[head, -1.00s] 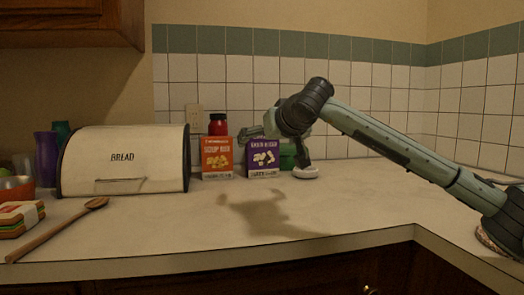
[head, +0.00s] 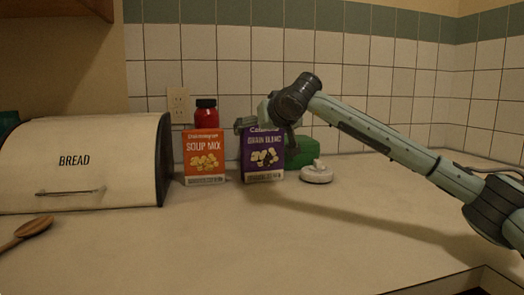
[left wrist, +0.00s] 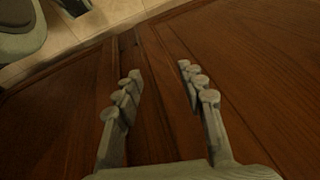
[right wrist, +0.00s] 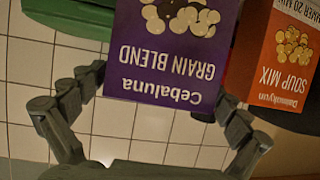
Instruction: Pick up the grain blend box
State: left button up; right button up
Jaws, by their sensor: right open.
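The purple grain blend box (head: 263,168) stands upright on the counter against the back, right of the orange soup mix box. My right gripper (head: 266,132) is at its upper part, partly covering it. In the right wrist view the box (right wrist: 160,65) appears upside down, between the spread fingers of the open right gripper (right wrist: 158,92). I cannot tell whether either finger touches it. My left gripper (left wrist: 160,74) shows only in the left wrist view, open and empty over brown wood.
The soup mix box (head: 204,160) stands close on the left, with a red bottle (head: 206,116) behind it. A green object (head: 304,151) and a white round item (head: 317,173) sit right of the box. The bread bin (head: 85,160) is at left.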

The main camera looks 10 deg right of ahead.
jog(key=shift+x, duration=2)
pick_arm(q)
jog(key=shift+x, duration=0.9)
pick_arm(e)
jog(key=shift+a, duration=0.1)
jog(key=c, duration=1.3)
